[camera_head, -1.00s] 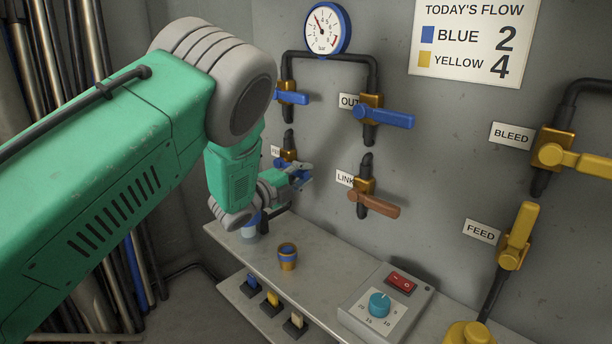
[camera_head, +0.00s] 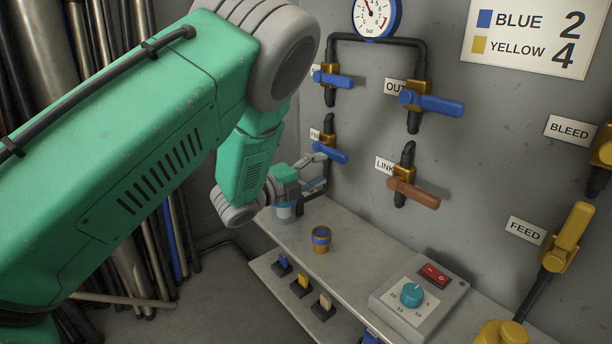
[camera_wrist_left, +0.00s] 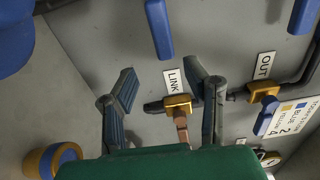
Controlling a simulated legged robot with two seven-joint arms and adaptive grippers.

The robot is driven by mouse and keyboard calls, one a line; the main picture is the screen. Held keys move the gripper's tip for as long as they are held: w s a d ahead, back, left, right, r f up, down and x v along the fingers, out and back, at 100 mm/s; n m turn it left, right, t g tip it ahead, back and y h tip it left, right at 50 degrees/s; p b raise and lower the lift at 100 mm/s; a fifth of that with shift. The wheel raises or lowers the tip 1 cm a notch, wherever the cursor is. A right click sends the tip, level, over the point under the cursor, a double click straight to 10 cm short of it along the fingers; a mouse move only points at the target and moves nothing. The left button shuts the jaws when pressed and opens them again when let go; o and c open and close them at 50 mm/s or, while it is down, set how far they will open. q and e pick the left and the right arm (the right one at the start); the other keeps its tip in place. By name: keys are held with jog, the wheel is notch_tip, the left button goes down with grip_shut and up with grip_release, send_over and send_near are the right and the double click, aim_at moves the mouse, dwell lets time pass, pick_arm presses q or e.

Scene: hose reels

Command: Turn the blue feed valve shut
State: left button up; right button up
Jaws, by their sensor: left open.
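The blue feed valve (camera_head: 330,152) is the lower-left valve on the wall. Its blue lever points right and slightly down, across the vertical pipe; its label is mostly hidden. My left gripper (camera_head: 316,166) is open and empty beside the lever, just left of and below it. In the left wrist view the blue lever (camera_wrist_left: 158,28) lies beyond the gap between the open fingers (camera_wrist_left: 168,82), apart from them as far as I can tell. My right gripper is not in view.
The LINK valve (camera_head: 412,192) has a brown lever to the right. Blue-handled valves stand above, including OUT (camera_head: 432,104). The shelf (camera_head: 352,262) below holds a blue-banded cup (camera_head: 321,239) and a control box (camera_head: 418,295). A yellow feed valve (camera_head: 568,237) is at the right.

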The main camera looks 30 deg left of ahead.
pick_arm(q)
jog(key=v, duration=0.4)
jog(key=shift+s+a, duration=0.1)
jog(key=shift+s, duration=0.05)
dwell(0.4)
